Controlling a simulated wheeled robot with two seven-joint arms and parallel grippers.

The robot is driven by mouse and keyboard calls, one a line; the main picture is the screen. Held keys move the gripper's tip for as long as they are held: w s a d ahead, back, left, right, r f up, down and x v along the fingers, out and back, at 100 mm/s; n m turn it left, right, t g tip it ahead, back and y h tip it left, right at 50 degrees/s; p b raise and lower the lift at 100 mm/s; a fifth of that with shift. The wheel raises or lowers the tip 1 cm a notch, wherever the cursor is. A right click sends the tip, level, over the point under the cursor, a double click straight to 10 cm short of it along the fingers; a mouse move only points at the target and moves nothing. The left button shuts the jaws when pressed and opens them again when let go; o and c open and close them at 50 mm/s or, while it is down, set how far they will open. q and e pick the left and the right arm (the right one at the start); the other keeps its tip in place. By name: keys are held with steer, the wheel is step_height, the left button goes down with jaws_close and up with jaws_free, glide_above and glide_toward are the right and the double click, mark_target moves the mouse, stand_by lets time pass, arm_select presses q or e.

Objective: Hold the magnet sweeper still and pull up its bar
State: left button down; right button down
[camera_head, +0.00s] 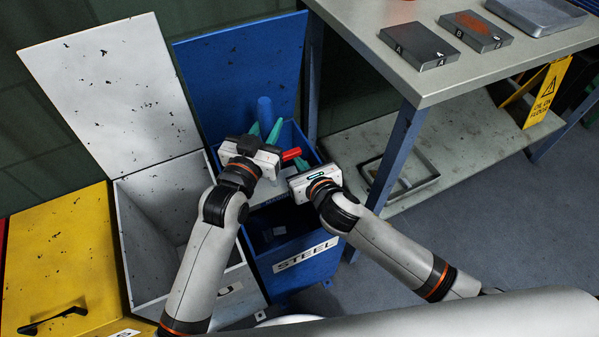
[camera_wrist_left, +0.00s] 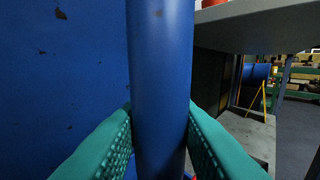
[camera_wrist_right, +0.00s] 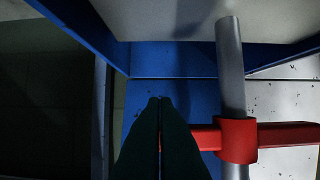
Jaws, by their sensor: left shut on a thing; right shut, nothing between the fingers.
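The magnet sweeper is above the open blue STEEL bin (camera_head: 315,269). Its blue tube (camera_head: 265,108) stands upright and fills the middle of the left wrist view (camera_wrist_left: 162,60). My left gripper (camera_head: 265,131) is shut on the tube, a teal finger on each side. The sweeper's red bar (camera_head: 291,154) sticks out sideways beside my left gripper. In the right wrist view a red collar (camera_wrist_right: 237,141) joins it to a grey-looking rod (camera_wrist_right: 230,65). My right gripper (camera_wrist_right: 159,102) is shut and empty near the red bar's end; whether they touch is unclear.
A grey bin (camera_head: 150,215) with an open, speckled lid (camera_head: 110,90) stands left of the blue bin, whose lid (camera_head: 240,70) is also open. A closed yellow bin (camera_head: 65,265) is farther left. A workbench (camera_head: 400,85) with blocks stands close on the right, its leg (camera_head: 397,155) near my right arm.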

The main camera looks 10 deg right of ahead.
arm_select(q)
steer(key=shift+f, duration=0.15)
arm_select(e)
steer(key=shift+r, duration=0.3)
steer(key=v, duration=0.9)
steer(key=shift+s+d+f, duration=0.15)
steer(key=shift+s+d, duration=0.05)
steer(key=shift+s, duration=0.25)
arm_select(q)
steer(key=c, duration=1.1)
jaws_free()
steer(key=shift+o, duration=0.2)
steer(key=shift+s+a, duration=0.1)
